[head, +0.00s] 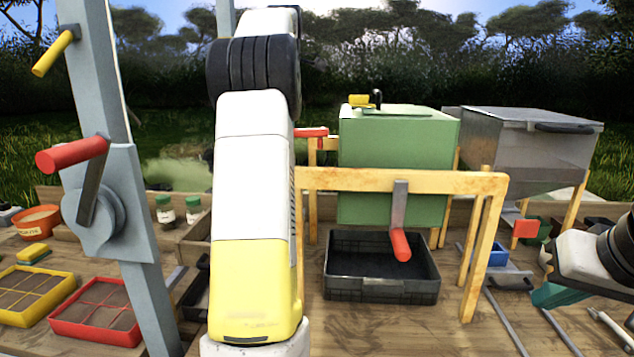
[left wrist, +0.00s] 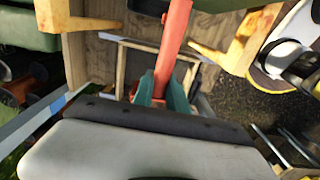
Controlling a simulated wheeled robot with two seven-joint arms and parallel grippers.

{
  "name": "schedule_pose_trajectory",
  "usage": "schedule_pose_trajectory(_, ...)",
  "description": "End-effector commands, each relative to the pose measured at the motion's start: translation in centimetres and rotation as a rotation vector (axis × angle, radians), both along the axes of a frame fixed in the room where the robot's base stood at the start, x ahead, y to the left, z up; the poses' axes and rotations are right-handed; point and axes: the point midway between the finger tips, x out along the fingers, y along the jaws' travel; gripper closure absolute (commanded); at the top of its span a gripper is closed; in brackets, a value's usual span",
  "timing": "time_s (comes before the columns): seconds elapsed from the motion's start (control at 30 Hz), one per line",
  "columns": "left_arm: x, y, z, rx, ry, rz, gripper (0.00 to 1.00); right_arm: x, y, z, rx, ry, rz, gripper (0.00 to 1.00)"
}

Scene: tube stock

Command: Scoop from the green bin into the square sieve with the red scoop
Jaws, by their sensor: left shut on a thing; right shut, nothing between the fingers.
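The green bin (head: 395,165) stands on a wooden frame at the back centre of the head view. My left gripper (left wrist: 165,98) is shut on the handle of the red scoop (left wrist: 174,38) in the left wrist view; the scoop's far end is cut off by the top edge there. In the head view my left arm hides that gripper. A square wood-sided frame (left wrist: 122,72) lies beyond the fingers in the left wrist view; I cannot tell whether it is the square sieve. My right gripper (head: 550,294) is shut and empty at the right edge of the head view.
A black crate (head: 380,290) sits below the green bin, near a red-handled lever (head: 401,244). A metal hopper (head: 530,140) stands at the right. Red (head: 100,338) and yellow (head: 20,318) divided trays lie at the left, beside a grey post (head: 110,150) with a crank.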

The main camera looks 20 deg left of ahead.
Motion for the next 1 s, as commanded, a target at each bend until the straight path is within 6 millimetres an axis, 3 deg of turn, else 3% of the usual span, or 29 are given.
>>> schedule_pose_trajectory(0.3, -0.1, 0.0, -2.8, -0.001, 0.004, 0.0, 1.0, 0.0, 0.0, 0.0, 0.0, 0.0, 0.0, 1.0)
schedule_pose_trajectory(0.47, -0.1, -0.1, -5.5, -0.002, 0.004, -0.001, 1.0, 0.0, 0.0, 0.0, 0.0, 0.0, 0.0, 1.0)
schedule_pose_trajectory(0.8, -0.1, 0.0, -13.0, -0.002, 0.005, 0.001, 1.0, 0.0, 0.0, 0.0, 0.0, 0.0, 0.0, 1.0)
schedule_pose_trajectory(1.0, -0.1, 0.1, -14.6, -0.023, -0.004, 0.001, 1.0, 0.0, 0.0, 0.0, 0.0, 0.0, 0.0, 1.0)
